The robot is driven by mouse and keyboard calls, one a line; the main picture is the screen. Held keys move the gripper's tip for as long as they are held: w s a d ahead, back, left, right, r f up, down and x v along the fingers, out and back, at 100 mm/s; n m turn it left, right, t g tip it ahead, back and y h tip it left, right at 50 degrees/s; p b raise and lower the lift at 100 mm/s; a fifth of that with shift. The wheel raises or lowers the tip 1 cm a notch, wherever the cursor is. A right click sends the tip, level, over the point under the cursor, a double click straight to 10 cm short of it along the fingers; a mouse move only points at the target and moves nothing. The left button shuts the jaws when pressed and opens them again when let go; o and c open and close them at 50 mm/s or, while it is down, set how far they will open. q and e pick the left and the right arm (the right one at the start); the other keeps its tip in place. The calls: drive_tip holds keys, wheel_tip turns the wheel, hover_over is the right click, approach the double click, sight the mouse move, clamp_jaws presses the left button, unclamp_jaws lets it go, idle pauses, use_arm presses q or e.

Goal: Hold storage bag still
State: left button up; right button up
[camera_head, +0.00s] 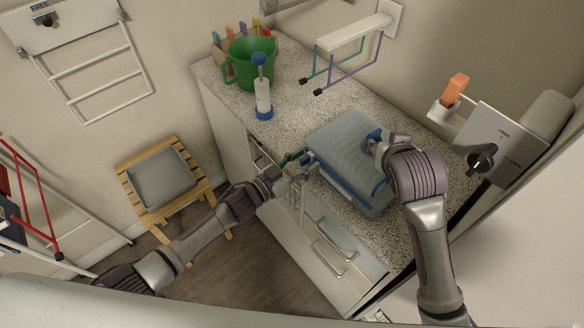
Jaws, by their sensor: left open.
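The storage bag (340,136) is a grey-blue, soft-looking block with blue trim. It lies on the speckled counter (290,110), close to the front edge. My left gripper (300,168) is open at the bag's left front side, above the counter edge. Whether its fingers touch the bag is unclear. My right gripper (374,146) is over the bag's right part, beside a blue piece on top. Its own wrist hides part of its fingers and of the bag, so I cannot tell whether it grips anything.
A green bucket (250,66) and a white bottle with blue ends (262,95) stand at the counter's back left. A wall rack (345,35) hangs behind. The washer panel with a dark knob (482,158) is at right. A wooden stool with a grey tray (160,178) stands left.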

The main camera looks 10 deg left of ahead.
use_arm(q)
drive_tip(key=shift+w+d, duration=0.2)
clamp_jaws()
idle(0.7)
